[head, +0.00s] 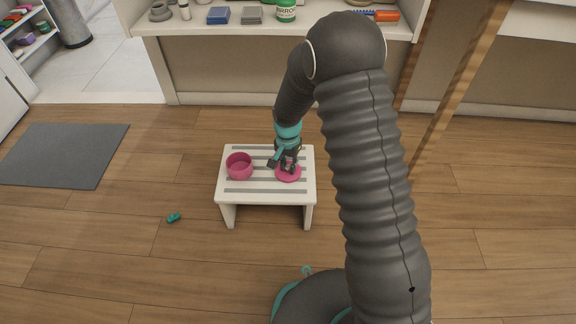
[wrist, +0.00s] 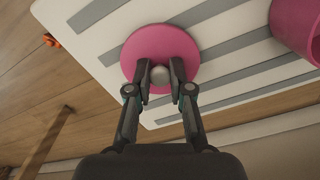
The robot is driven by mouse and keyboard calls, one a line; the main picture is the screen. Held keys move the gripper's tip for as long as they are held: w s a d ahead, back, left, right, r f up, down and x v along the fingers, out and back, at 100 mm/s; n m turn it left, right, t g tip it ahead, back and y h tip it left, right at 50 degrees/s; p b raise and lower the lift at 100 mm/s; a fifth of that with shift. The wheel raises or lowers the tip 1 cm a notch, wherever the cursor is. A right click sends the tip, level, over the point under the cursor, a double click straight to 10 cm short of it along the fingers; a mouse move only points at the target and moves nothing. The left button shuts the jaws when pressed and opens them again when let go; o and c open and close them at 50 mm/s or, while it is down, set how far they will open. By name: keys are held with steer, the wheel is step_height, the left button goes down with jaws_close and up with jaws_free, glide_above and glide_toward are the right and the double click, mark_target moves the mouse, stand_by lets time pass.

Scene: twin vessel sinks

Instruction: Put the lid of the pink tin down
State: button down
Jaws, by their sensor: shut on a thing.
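The pink tin (head: 239,166) stands open on the left part of a small white stool; part of it shows at the upper right of the wrist view (wrist: 296,28). Its round pink lid (head: 289,175) is at the right part of the stool top. In the wrist view the lid (wrist: 143,48) shows a grey ball knob (wrist: 160,76) at its middle. My gripper (wrist: 160,73) is shut on that knob, one finger on each side. The lid is on or just above the stool; I cannot tell if it touches.
The white stool (head: 233,202) has grey stripes, with bare room around the tin and lid. A small teal object (head: 173,217) lies on the floor at left. A grey mat (head: 62,155) lies further left. A shelf (head: 240,29) with several items stands behind.

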steer(key=shift+f, duration=0.2)
steer(key=c, duration=1.1)
jaws_free()
steer(key=shift+r, duration=0.1)
steer(key=shift+o, duration=0.2)
steer(key=shift+r, duration=0.1)
